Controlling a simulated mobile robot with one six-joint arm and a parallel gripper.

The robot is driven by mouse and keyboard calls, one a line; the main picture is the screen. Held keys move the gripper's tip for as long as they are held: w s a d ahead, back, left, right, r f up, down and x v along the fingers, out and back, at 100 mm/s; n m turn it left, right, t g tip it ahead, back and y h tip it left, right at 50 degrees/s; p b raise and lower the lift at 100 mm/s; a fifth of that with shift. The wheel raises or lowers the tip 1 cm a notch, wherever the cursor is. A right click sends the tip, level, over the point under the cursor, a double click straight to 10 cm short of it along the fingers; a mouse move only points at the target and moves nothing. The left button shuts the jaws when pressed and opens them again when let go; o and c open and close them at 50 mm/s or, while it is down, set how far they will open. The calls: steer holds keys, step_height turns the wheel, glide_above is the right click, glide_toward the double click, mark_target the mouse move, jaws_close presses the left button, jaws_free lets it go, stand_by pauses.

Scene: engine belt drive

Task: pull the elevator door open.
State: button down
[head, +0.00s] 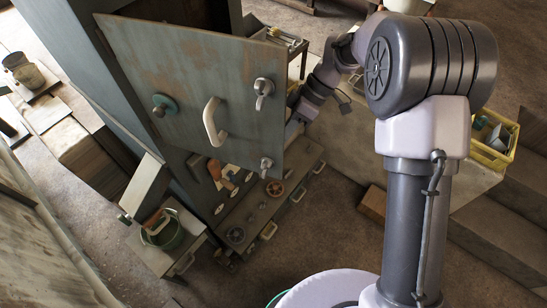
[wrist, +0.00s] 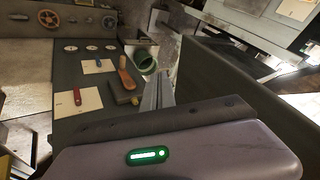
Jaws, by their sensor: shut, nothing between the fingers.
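The elevator door (head: 185,75), a worn grey-green panel, stands swung out from its dark cabinet (head: 75,60) in the head view. Its front carries a pale curved handle (head: 214,121), a round knob (head: 164,105) and two metal latches (head: 263,88) (head: 266,166). My gripper (wrist: 158,92) is shut and empty, its fingers seen from above in the wrist view. It is at the door's free right edge, partly hidden behind it in the head view. The dark door panel (wrist: 222,85) rises right beside the fingers in the wrist view; contact is unclear.
A control panel with gauges, levers (wrist: 127,73) and handwheels (head: 236,235) lies below the door. A green bucket (head: 165,232) stands on a bench at lower left. A yellow crate (head: 492,150) is at right. Open floor (head: 310,235) lies in front.

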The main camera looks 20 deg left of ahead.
mark_target(273, 158)
steer(key=s, duration=0.1)
steer(key=s+f, duration=0.1)
steer(key=s, duration=0.1)
steer(key=s+a+f, duration=0.1)
steer(key=s, duration=0.1)
steer(key=shift+a+b, duration=0.1)
steer(key=shift+b, duration=0.2)
steer(key=shift+s+f, duration=0.1)
steer(key=shift+s, duration=0.05)
